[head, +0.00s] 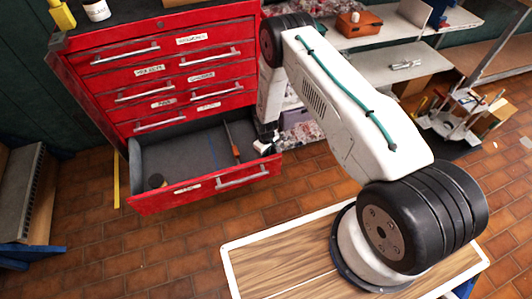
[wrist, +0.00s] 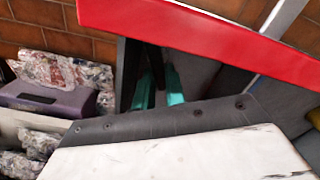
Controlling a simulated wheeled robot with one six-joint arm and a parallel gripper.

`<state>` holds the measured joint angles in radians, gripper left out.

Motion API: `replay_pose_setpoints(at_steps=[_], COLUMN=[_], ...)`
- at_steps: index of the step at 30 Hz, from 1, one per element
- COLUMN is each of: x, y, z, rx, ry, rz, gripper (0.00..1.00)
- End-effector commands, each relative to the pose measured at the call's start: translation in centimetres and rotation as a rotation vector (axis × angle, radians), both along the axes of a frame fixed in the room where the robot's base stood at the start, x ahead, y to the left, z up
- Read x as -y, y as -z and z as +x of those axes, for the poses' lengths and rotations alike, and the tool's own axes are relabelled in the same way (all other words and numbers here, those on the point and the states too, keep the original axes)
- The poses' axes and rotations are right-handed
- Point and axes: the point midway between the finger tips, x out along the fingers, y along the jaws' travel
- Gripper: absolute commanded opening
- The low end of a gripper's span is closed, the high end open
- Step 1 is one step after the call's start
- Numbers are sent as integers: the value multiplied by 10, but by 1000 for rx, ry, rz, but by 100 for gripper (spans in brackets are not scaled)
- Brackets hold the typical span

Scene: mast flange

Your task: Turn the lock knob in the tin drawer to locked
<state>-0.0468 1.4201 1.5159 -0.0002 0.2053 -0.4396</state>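A red tool cabinet (head: 95,90) has its lowest drawer (head: 150,204) pulled out, with a label too small to read surely. A small dark round piece (head: 156,181) sits inside at its front left; I cannot tell whether it is the lock knob or how it is turned. My gripper (wrist: 158,88) shows dark fingers with teal pads in the wrist view, beside a red panel edge (wrist: 200,22). Nothing can be clearly seen between the fingers, and their gap is unclear. In the head view my arm hangs near the drawer's right end, and its fingers cannot be made out.
An orange-handled screwdriver (head: 235,150) lies in the open drawer. Crumpled rags (wrist: 55,75) and a purple-grey box (wrist: 48,98) are close to my gripper.

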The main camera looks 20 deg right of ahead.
Motion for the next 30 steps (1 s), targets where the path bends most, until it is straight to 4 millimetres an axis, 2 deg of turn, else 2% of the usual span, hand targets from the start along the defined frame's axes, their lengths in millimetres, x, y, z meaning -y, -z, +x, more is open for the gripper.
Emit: replay_pose_setpoints(at_steps=[11, 30], x=[1, 6], y=[0, 0], z=[0, 1], rx=[-1, -1], ry=[38, 424], rz=[0, 0], gripper=[0, 0])
